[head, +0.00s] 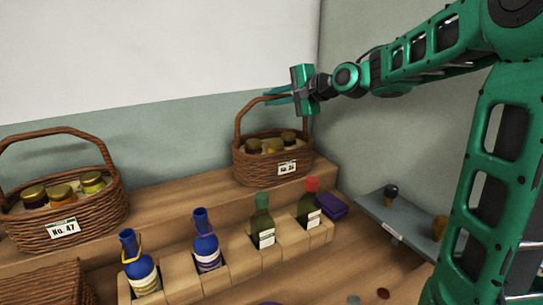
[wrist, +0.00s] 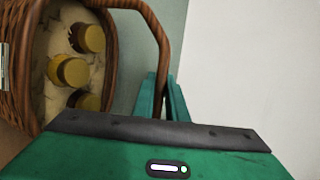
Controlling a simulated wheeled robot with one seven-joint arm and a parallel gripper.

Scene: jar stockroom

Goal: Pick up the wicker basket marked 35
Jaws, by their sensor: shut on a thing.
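The wicker basket marked 35 (head: 262,177) is at the back right of the wooden ledge in the head view, with its small label facing me. It holds three jars with yellowish lids. It appears to rest on the ledge, upright. My gripper (head: 280,95) is at the top of its arched handle, coming from the right. In the wrist view the basket (wrist: 111,50) lies at the left, and its handle (wrist: 161,35) runs down between the two green fingers of my gripper (wrist: 162,95). The fingers are shut on the handle; the exact contact is partly hidden.
Another basket, marked No. 47 (head: 100,217), stands at the left of the ledge. In front, a wooden rack (head: 240,265) holds several bottles. The wall is close behind the basket.

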